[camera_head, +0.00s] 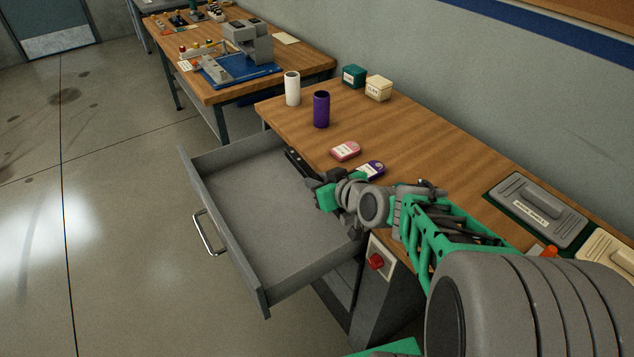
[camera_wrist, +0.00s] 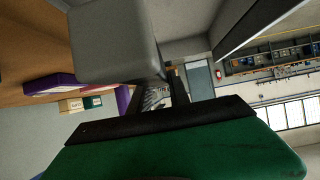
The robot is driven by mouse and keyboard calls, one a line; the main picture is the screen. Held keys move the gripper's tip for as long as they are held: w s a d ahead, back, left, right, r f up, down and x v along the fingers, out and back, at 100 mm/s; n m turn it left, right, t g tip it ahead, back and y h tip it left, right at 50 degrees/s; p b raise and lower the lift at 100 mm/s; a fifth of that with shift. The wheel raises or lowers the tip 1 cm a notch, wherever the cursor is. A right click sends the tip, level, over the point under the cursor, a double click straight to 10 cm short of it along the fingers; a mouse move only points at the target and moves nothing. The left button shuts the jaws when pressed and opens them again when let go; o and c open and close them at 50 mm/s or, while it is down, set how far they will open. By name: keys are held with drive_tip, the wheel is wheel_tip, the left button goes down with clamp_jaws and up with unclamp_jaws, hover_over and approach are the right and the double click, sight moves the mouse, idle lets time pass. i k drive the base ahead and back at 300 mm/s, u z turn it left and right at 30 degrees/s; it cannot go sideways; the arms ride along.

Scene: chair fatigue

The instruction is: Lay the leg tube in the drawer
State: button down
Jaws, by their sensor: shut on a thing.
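My gripper (camera_head: 312,182) is over the inner right edge of the open grey drawer (camera_head: 250,205), beside the table edge. The drawer floor looks empty. In the wrist view, my green and black gripper body (camera_wrist: 175,140) fills the bottom; what lies between the jaws is unclear there.
On the wooden table (camera_head: 420,150) stand a white cylinder (camera_head: 292,89) and a purple cylinder (camera_head: 321,110). A pink box (camera_head: 345,151) and a purple box (camera_head: 370,170) lie near my gripper. A red button (camera_head: 376,261) is below the table edge. The floor left of the drawer is clear.

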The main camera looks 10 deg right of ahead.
sight(295, 232)
drive_tip(key=k, duration=0.4)
drive_tip(key=u, duration=1.9)
drive_tip(key=i, duration=0.85)
drive_tip(key=z, duration=1.3)
